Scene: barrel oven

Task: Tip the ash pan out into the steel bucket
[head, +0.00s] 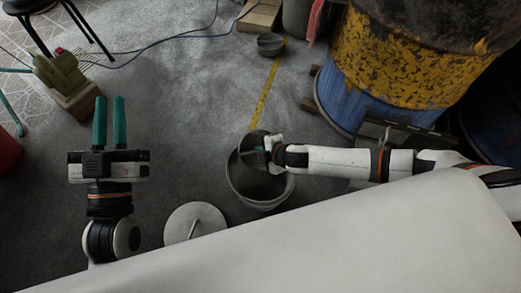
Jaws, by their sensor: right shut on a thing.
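The steel bucket (262,201) stands upright on the grey floor near the middle of the head view. My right gripper (262,151) is over the bucket's mouth, its arm coming in from the right. It is shut on a small grey thing at the mouth, which I take to be the ash pan (250,158). The pan is mostly hidden, and I cannot tell its tilt or whether ash falls. My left gripper (110,122) is at the left, away from the bucket, with its green fingers apart and empty.
A round pale lid (194,224) with a handle lies left of the bucket. The blue and yellow barrel (395,65) stands at the upper right. A small dark bowl (270,44) and a yellow tape (265,90) are beyond the bucket. The floor between is clear.

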